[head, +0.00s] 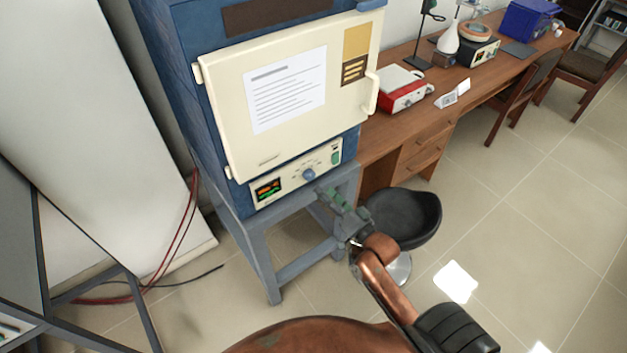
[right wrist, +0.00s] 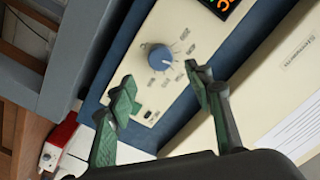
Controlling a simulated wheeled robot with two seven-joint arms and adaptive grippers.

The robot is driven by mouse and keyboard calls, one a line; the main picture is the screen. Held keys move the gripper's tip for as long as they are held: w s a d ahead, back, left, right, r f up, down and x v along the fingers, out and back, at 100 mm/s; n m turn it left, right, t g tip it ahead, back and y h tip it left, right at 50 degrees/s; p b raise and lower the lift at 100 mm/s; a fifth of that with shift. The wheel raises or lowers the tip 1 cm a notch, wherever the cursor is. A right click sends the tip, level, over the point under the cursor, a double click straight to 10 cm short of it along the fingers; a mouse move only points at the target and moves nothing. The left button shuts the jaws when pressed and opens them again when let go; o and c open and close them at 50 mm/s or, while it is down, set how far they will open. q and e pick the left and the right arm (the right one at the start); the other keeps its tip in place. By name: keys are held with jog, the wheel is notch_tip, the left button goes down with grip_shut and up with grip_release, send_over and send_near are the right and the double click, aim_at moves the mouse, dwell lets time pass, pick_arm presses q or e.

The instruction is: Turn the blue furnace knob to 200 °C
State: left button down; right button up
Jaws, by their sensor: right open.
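The blue furnace (head: 180,60) with a closed cream door stands on a blue-grey stand in the head view. Its blue knob (head: 309,174) sits on the cream control panel below the door, right of a lit display (head: 268,189). In the right wrist view the knob (right wrist: 161,57) shows with small dial marks around it, too small to read. My right gripper (head: 339,200) is just below and right of the knob in the head view. Its green fingers (right wrist: 160,85) are open and empty, apart from the knob, which appears beyond and between them. My left gripper is not in view.
A wooden bench (head: 410,125) with a red-and-white device (head: 402,92) stands to the right. A black stool (head: 405,215) is close behind my right arm. Red cables (head: 178,235) hang at the left. Open tiled floor lies at the right.

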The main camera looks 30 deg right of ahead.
aim_at(312, 177)
jog(key=w, duration=0.6)
jog(key=shift+w+a, duration=0.1)
jog(key=shift+a, duration=0.15)
jog(key=shift+w, duration=0.65)
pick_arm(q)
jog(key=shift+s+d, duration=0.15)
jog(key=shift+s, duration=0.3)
pick_arm(e)
jog(key=shift+c, duration=0.4)
jog(key=c, duration=1.1)
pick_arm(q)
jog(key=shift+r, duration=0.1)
